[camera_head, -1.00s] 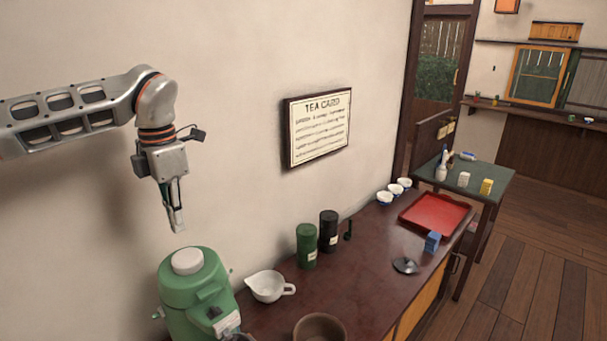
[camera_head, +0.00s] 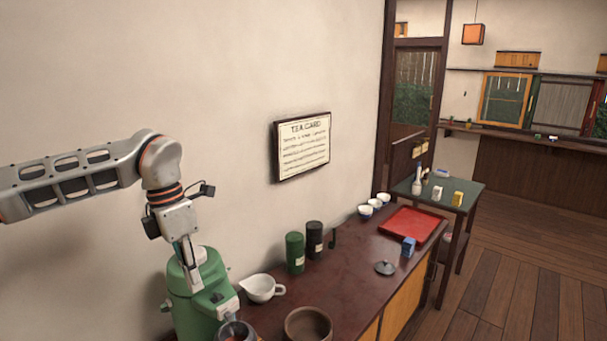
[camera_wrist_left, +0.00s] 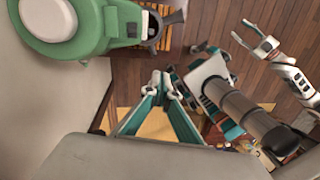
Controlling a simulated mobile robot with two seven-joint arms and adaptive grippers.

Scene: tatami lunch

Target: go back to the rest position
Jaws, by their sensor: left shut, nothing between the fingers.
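The dark counter (camera_head: 345,285) holds a white pouring bowl (camera_head: 261,288), a brown bowl (camera_head: 308,325), a green canister (camera_head: 295,253), a black canister (camera_head: 314,240) and a red tray (camera_head: 411,224). The wall with the tea card (camera_head: 303,146) runs behind. Floor (camera_head: 510,260) at the right is clear.

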